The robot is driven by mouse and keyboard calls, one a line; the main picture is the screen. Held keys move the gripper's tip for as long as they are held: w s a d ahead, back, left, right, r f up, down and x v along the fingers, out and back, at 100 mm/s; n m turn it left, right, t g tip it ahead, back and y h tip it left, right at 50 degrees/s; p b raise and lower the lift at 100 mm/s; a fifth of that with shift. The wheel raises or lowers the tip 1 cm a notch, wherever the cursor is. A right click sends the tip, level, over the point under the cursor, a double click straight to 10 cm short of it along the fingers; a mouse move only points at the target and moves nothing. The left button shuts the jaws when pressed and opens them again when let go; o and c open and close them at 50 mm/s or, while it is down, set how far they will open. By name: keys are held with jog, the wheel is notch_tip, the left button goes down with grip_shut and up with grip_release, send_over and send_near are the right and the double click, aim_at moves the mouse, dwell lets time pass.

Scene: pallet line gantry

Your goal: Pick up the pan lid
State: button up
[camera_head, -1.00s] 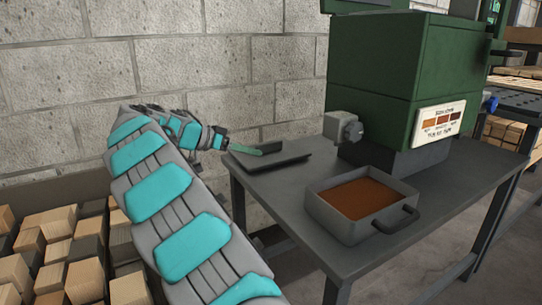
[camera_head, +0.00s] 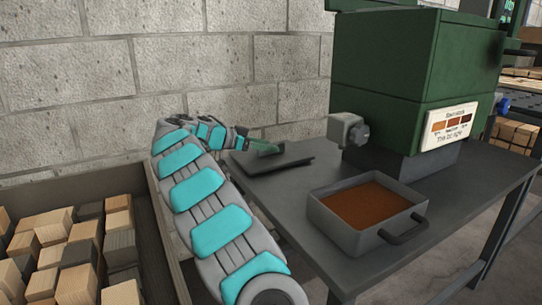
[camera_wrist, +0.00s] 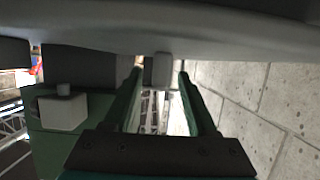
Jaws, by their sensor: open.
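The pan lid (camera_head: 285,161) looks like a dark flat plate lying near the left corner of the grey table (camera_head: 296,195). My gripper (camera_head: 278,148) reaches in from the left, its green fingers low over the lid. In the wrist view the fingers of my gripper (camera_wrist: 160,85) stand apart. A small grey block (camera_wrist: 160,69), possibly the lid's handle, shows between or beyond the fingertips. A broad grey surface (camera_wrist: 170,37) fills the top of that view, possibly the lid. I cannot tell whether the fingers touch anything.
A grey pan (camera_head: 345,231) of brown material stands at the table's front. A green machine (camera_head: 400,85) with a grey side box (camera_head: 343,130) stands behind it. A block wall (camera_head: 190,70) is close behind my arm. A bin of wooden blocks (camera_head: 75,250) is at lower left.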

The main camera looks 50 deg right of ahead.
jog(key=shift+x, duration=1.05)
jog(key=shift+c, duration=0.4)
jog(key=shift+a, duration=0.1)
grip_shut()
